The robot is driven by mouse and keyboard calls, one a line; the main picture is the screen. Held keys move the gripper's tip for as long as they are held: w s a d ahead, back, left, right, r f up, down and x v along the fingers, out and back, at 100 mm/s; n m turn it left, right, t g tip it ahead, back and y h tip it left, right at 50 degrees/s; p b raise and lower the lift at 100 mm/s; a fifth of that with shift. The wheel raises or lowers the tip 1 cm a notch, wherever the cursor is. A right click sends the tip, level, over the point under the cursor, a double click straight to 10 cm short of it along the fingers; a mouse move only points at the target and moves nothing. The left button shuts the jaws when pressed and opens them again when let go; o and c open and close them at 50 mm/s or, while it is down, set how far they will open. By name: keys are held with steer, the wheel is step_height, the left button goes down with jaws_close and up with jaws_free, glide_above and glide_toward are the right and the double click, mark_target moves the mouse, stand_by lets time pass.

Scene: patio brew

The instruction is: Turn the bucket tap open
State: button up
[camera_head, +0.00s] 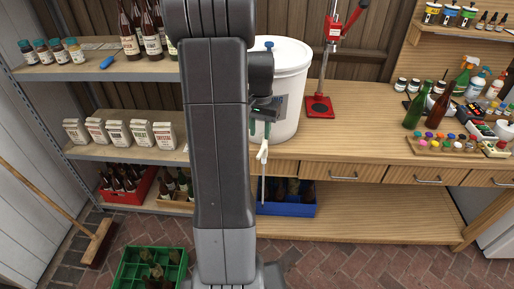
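The white bucket (290,80) stands on the wooden worktop, its left side hidden by my arm. Its pale tap (263,151) sticks out low at the front, and a thin pale tube (263,180) hangs from it past the worktop's edge. My gripper (260,133) is in front of the bucket, just above the tap, pointing down. Its two greenish fingers look apart, with nothing seen between them. I cannot tell whether a fingertip touches the tap. The tap's handle is too small to make out clearly.
A red bench capper (319,105) stands right of the bucket. Brown and green bottles (414,110) and a tray of coloured caps (450,143) are farther right. A shelf with bottles and cartons (120,133) is on the left. A blue crate (290,209) sits below the worktop.

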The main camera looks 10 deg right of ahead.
mark_target(259, 154)
step_height(259, 154, down, 9)
steer(key=shift+r+p, duration=0.2)
steer(key=shift+p, duration=0.25)
